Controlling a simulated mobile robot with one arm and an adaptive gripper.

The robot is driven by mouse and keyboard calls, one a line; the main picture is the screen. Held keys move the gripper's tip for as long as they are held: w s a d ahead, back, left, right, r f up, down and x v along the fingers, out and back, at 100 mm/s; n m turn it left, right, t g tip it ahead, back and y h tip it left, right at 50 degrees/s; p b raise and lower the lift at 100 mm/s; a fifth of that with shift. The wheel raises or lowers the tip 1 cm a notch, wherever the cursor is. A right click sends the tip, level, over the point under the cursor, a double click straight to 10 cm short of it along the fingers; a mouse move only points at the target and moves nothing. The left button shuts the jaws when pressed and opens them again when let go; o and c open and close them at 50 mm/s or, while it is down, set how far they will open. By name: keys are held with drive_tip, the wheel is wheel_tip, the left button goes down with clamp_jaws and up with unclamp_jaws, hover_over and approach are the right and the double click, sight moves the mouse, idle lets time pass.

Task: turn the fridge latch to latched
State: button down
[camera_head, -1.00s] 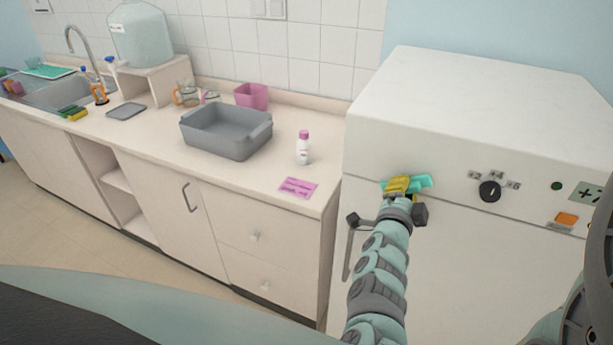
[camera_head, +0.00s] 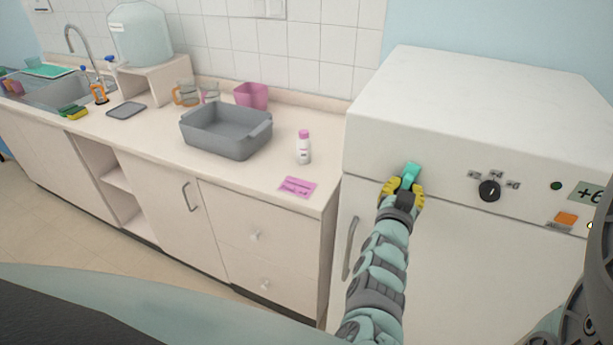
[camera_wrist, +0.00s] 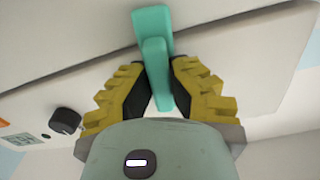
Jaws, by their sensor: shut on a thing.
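The fridge (camera_head: 480,120) is a white unit on the right in the head view. Its teal latch (camera_head: 412,171) is on the upper front and now stands nearly upright, its top end leaning slightly right. My gripper (camera_head: 405,186), with yellow ridged fingers, is shut on the latch and covers its lower part. In the wrist view the latch (camera_wrist: 150,22) lies between the two fingers (camera_wrist: 164,78), pinched from both sides. Part of the latch behind the fingers is hidden.
A black dial (camera_head: 489,191), an orange switch (camera_head: 567,219) and a display (camera_head: 588,193) are right of the latch. The fridge door handle (camera_head: 351,248) is below left. The counter on the left holds a grey basin (camera_head: 226,130) and a white bottle (camera_head: 303,147).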

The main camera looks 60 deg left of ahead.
drive_tip(key=shift+f+n, duration=0.45)
drive_tip(key=shift+n, duration=0.55)
drive_tip(key=c, duration=1.4)
unclamp_jaws()
drive_tip(key=o, duration=0.5)
drive_tip(key=shift+a+r, duration=0.1)
drive_tip(key=shift+r, duration=0.25)
drive_tip(key=v, duration=1.2)
drive_tip(key=shift+w, duration=0.15)
